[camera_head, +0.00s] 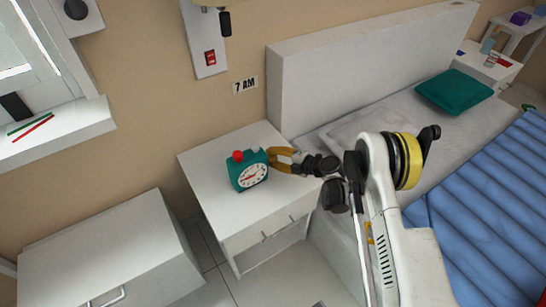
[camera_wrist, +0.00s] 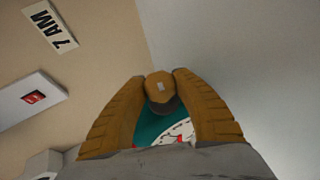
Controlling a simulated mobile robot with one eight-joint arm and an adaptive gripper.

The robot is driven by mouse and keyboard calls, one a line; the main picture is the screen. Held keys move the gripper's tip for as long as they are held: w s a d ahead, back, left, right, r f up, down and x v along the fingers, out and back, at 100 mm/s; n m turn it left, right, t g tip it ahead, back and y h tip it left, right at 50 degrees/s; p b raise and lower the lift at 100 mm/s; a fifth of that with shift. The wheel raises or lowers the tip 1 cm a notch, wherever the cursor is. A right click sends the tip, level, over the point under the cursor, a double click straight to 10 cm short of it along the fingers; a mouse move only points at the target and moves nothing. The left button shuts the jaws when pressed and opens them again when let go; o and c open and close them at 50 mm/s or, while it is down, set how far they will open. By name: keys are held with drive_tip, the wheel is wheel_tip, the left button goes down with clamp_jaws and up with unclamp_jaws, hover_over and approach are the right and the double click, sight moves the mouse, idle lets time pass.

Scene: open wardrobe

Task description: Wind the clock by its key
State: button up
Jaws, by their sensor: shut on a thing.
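A teal clock (camera_head: 247,171) with a white face and red hands stands on the white bedside cabinet. A red knob and a white knob are on its top. In the wrist view part of the teal clock (camera_wrist: 152,125) shows behind my fingers. My gripper (camera_head: 271,157) reaches the clock from the right. In the wrist view its yellow fingers close on both sides of a small yellow-brown knob (camera_wrist: 160,87), which appears to be the key. The key is hidden by my fingers in the head view.
The cabinet top (camera_head: 221,201) around the clock is mostly clear. A white headboard (camera_head: 350,70) and bed stand to the right. A wall switch panel (camera_head: 208,45) and a "7 AM" sign (camera_head: 245,85) are above. A low white cabinet (camera_head: 110,255) stands at the left.

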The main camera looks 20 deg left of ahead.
drive_tip(key=g+h+p, duration=0.1)
drive_tip(key=h, duration=0.1)
drive_tip(key=shift+r+m+g+h, duration=0.15)
drive_tip(key=shift+m+g+h, duration=0.25)
drive_tip(key=shift+a+m+g+h, duration=0.1)
drive_tip(key=shift+m+g+h, duration=0.2)
drive_tip(key=shift+g+h, duration=0.6)
drive_tip(key=g+h, duration=0.1)
drive_tip(key=m+g+h, duration=0.1)
drive_tip(key=h, duration=0.1)
drive_tip(key=shift+f+b, duration=0.3)
drive_tip(key=shift+g+h+b, duration=0.5)
drive_tip(key=shift+g+h, duration=0.1)
drive_tip(key=shift+h, duration=0.4)
drive_tip(key=shift+r, duration=0.1)
drive_tip(key=o, duration=1.2)
